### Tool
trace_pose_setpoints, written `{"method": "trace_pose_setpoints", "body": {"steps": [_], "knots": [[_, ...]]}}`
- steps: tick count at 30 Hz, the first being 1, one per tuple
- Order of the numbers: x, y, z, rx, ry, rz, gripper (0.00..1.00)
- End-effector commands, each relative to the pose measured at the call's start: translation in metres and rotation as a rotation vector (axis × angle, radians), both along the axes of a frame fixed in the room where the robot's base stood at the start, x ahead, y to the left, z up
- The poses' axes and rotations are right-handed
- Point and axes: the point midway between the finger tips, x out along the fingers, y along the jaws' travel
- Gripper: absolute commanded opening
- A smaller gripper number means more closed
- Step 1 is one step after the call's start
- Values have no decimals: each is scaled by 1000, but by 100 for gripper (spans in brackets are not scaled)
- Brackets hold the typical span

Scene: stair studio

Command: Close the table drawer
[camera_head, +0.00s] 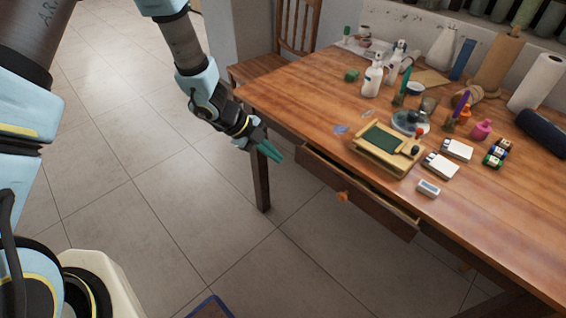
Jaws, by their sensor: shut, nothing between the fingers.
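The wooden table (312,100) fills the right half of the head view. Its drawer (365,207) sticks out a little from under the front edge, with an orange knob (342,196) on its front. A narrow strip of the drawer's inside shows dark; most of the inside is hidden by the tabletop. My gripper (276,158) is to the left of the drawer, near the table's front left corner and leg. Its green fingers are shut with nothing between them and appear apart from the drawer.
A wooden chair (298,28) stands behind the table's left end. The tabletop carries a wooden box with a green panel (385,140), a white spray bottle (372,78), small white boxes and several other items. The tiled floor (140,190) in front is mostly clear.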

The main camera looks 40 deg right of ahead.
Motion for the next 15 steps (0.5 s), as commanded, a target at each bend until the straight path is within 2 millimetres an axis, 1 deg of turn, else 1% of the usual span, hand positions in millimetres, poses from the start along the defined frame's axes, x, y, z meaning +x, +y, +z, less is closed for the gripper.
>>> {"method": "trace_pose_setpoints", "body": {"steps": [1, 3, 6, 8, 11, 14, 15], "knots": [[4, 4, 7, -1, -2, 2, 0], [8, 9, 15, -2, -1, 0, 0], [11, 13, 22, -1, -1, 1, 0], [12, 15, 23, -2, 0, -2, 0], [10, 18, 14, -18, 14, -16, 0], [2, 20, -7, -67, 40, -61, 0], [-2, 21, -17, -97, 54, -86, 0]]}}
